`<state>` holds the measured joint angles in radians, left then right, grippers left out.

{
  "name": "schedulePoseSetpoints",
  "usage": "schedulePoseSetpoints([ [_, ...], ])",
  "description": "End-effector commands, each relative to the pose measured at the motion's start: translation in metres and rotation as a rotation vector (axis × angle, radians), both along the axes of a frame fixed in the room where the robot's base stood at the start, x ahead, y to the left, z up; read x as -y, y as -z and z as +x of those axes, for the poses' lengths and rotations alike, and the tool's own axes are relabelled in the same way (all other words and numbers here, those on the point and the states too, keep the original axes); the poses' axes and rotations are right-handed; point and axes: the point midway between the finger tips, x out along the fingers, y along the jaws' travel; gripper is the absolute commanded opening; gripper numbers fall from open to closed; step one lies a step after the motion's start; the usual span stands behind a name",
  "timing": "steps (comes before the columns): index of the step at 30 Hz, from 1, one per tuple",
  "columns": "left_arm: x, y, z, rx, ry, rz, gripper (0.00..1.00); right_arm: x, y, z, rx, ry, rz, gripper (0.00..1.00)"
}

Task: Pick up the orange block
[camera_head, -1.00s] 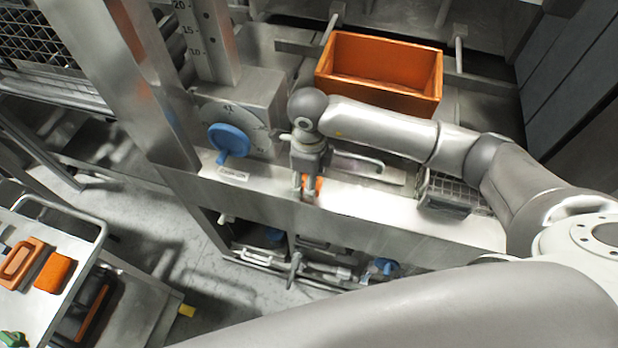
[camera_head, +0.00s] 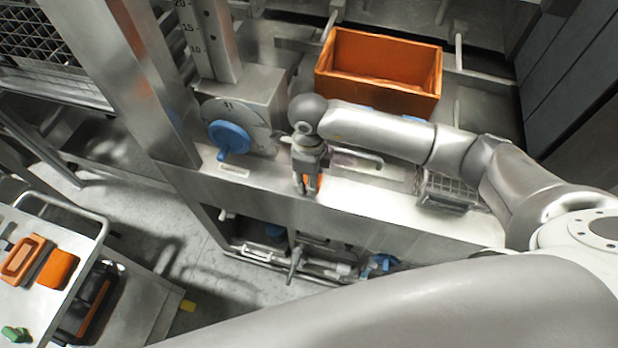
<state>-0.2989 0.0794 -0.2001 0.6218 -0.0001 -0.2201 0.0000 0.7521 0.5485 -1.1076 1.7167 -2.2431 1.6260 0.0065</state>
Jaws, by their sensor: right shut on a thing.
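The orange block (camera_head: 312,182) shows as a small orange patch between the fingers of my right gripper (camera_head: 306,190). The gripper points down over the steel ledge (camera_head: 345,208) and is shut on the block. The fingers hide most of the block, and I cannot tell whether it touches the ledge. My left gripper is not in view.
An orange bin (camera_head: 380,72) stands behind my right arm. A blue-handled dial (camera_head: 230,137) is left of the gripper, and a wire basket (camera_head: 447,188) is to its right. A cart (camera_head: 30,312) at lower left carries orange items.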

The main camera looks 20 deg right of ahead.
Motion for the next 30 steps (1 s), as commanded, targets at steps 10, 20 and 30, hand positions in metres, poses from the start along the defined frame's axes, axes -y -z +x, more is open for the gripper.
schedulePoseSetpoints([
  [10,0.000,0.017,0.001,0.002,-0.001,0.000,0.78,0.001,-0.015,0.002,0.005,0.000,-0.001,0.10],
  [20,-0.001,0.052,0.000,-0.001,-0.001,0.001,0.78,-0.037,-0.087,-0.036,0.009,-0.010,0.004,0.10],
  [30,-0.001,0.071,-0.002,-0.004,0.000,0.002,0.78,-0.084,-0.121,-0.088,0.004,-0.004,-0.001,0.10],
])
